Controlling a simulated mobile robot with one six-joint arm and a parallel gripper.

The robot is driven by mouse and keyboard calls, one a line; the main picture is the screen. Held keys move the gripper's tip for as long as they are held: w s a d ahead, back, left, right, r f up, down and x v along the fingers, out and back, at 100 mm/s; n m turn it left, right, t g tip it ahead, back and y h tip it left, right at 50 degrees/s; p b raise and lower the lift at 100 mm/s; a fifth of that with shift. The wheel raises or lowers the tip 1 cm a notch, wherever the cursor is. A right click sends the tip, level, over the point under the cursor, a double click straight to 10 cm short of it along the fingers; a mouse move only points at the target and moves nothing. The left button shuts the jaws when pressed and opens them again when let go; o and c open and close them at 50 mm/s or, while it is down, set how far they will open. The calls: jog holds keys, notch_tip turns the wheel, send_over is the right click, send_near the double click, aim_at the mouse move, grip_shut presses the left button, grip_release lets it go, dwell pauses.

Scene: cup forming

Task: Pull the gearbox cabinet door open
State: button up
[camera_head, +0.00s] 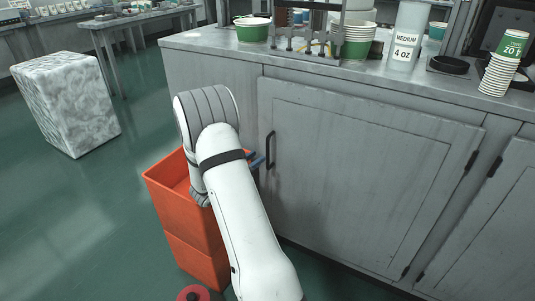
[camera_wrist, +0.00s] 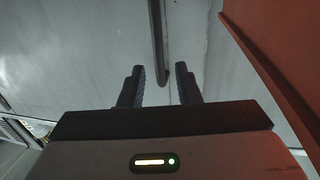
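The grey cabinet door (camera_head: 365,185) is shut, flush with the cabinet front. Its dark vertical bar handle (camera_head: 270,150) is near the door's left edge, and hinges show along the right edge. My gripper (camera_head: 258,161) is just left of the handle, mostly hidden behind my white arm. In the wrist view, the two dark fingers of my gripper (camera_wrist: 160,82) are apart. The lower end of the handle (camera_wrist: 158,45) shows in the gap between them, with space on both sides. I cannot tell how deep the handle sits between the fingers.
Orange stacked crates (camera_head: 190,225) stand close to the cabinet, left of and behind my arm; an orange-red wall (camera_wrist: 275,60) shows in the wrist view. The countertop (camera_head: 215,48) holds cups. A marbled block (camera_head: 65,100) stands far left. The green floor (camera_head: 95,210) at left is clear.

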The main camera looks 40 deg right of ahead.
aim_at(267, 150)
jog(key=b+x, duration=0.1)
jog(key=x, duration=0.6)
jog(key=shift+s, duration=0.1)
jog(key=shift+c, duration=0.4)
grip_shut()
